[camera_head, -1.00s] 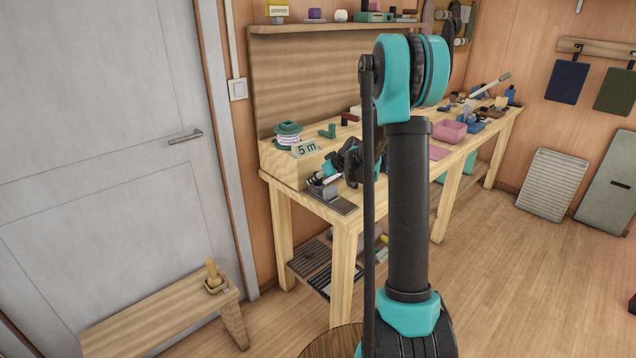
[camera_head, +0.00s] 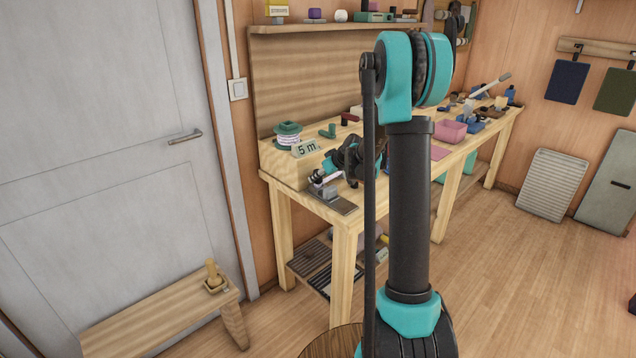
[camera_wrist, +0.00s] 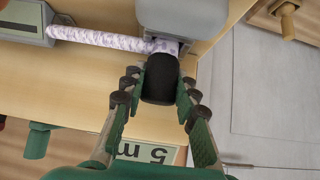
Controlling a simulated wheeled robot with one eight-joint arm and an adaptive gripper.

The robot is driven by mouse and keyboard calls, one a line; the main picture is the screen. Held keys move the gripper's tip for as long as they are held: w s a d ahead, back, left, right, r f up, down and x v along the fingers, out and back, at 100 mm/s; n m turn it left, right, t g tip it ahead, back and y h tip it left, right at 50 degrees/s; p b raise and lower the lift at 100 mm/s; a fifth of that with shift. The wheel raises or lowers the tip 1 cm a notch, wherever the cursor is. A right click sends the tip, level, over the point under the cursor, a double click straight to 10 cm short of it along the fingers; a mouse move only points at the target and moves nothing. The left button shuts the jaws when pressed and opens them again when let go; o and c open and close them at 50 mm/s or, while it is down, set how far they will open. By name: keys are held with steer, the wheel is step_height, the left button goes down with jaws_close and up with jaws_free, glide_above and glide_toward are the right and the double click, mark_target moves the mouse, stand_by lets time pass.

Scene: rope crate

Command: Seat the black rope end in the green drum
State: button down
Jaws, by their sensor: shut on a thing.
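The green drum (camera_head: 288,136) is a reel with green flanges and pale rope wound on it, at the bench's left end in the head view. My gripper (camera_wrist: 160,84) is shut on the black rope end (camera_wrist: 160,76) in the wrist view, with a finger on each side. The pale mottled rope (camera_wrist: 100,39) runs left from near the black end towards a grey device. In the head view my gripper (camera_head: 317,178) is over the bench's front left corner, in front of and apart from the drum. The drum is not clearly identifiable in the wrist view.
A "5 m" sign (camera_head: 306,147) stands beside the drum, on my gripper's side; it also shows in the wrist view (camera_wrist: 148,153). A grey device (camera_head: 333,200) sits at the bench's front edge. A small green piece (camera_head: 328,131) lies right of the drum.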

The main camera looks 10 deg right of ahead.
steer(key=shift+r, duration=0.25)
steer(key=shift+r, duration=0.3)
steer(key=shift+r, duration=2.5)
